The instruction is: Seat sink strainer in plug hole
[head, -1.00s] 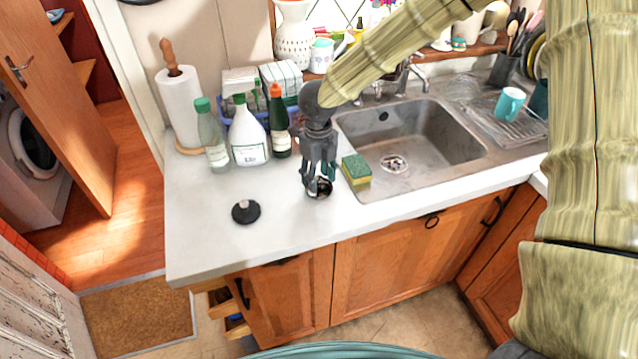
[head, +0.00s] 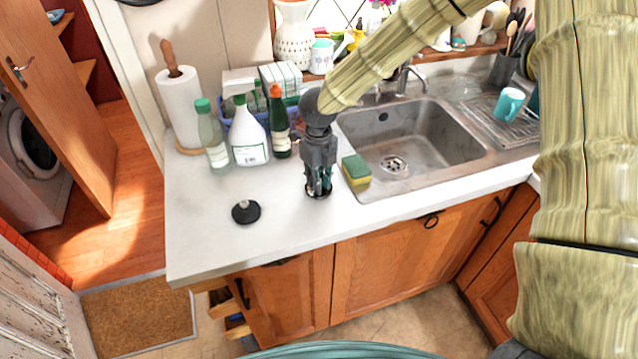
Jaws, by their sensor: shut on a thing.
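My gripper (head: 319,189) points straight down over the counter, left of the sink and the sponge. Its fingers are shut on a small dark round thing with a metallic look, the sink strainer (head: 318,194), mostly hidden by the fingers. The strainer is at or just above the counter top; I cannot tell whether it touches. The plug hole (head: 394,164) shows as a bright ring with dark openings in the floor of the grey sink (head: 440,150). A black round plug (head: 246,212) with a knob lies on the counter to the left of my gripper.
A green and yellow sponge (head: 356,170) sits at the sink's left front edge. Bottles (head: 248,135) and a paper towel roll (head: 180,105) stand at the back left. The tap (head: 405,80) rises behind the sink. A teal mug (head: 509,103) stands on the drainer.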

